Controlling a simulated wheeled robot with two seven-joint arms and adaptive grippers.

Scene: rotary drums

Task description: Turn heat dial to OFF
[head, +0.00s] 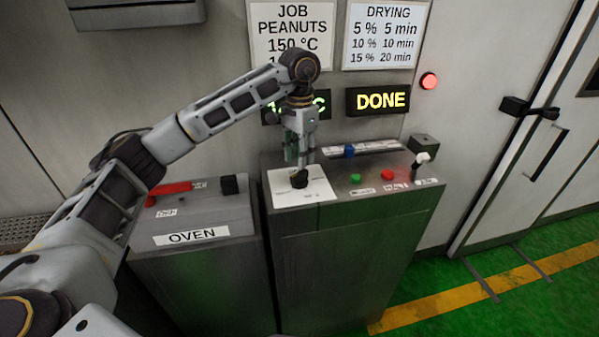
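The heat dial (299,180) is a small black knob on a white plate (322,191) at the left of the console top. My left gripper (301,162) points down right above the dial, with its fingertips at or very near the knob. I cannot tell whether the fingers touch or grip it. The dial's markings are too small and partly covered to read, so its setting is unclear. My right gripper is not in view.
The console (350,245) also bears a blue knob (349,151), a green button (355,179), a red button (387,175) and a white-tipped lever (422,158). An OVEN cabinet (200,270) stands left. A lit DONE sign (382,100) and red lamp (428,82) are behind.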

